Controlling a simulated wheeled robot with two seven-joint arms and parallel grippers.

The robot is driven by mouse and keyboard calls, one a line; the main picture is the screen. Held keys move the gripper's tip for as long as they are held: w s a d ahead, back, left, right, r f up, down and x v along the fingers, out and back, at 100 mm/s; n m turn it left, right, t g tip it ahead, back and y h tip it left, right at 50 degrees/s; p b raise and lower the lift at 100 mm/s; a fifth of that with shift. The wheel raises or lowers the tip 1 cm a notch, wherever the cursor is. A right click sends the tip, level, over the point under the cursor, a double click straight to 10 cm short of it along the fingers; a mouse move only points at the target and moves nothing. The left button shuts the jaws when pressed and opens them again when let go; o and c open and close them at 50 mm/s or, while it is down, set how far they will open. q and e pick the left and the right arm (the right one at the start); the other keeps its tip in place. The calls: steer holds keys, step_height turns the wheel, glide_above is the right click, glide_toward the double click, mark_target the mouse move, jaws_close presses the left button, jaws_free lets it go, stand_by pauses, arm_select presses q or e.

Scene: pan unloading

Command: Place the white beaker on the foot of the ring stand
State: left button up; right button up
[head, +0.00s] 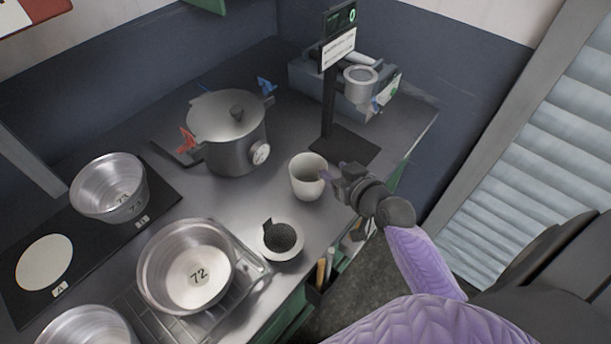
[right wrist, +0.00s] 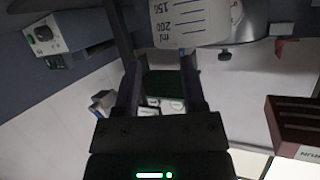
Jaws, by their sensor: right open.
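The white beaker (head: 306,178) stands upright on the grey worktop, right of the lidded pot. In the right wrist view the beaker (right wrist: 187,22) shows printed volume marks and is just beyond my fingertips. My right gripper (head: 331,179) is open beside the beaker's right side in the head view; its two fingers (right wrist: 160,72) have nothing held between them. The ring stand has a dark upright post (head: 329,105) and a flat black foot (head: 350,149), behind and right of the beaker. The foot's visible top is bare. My left gripper is out of view.
A steel pot (head: 232,146) with a gauge stands left of the beaker. A dark-filled bowl (head: 281,257) is in front. A grey device (head: 305,74) with a metal cup (head: 360,85) is behind the post. Steel pans (head: 150,270) stand at left. The worktop's edge runs along the right.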

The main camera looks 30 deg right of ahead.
mark_target(318, 159)
steer(key=b+x, duration=0.1)
steer(key=x, duration=0.4)
steer(key=shift+w+f, duration=0.15)
steer(key=shift+w, duration=0.1)
jaws_close()
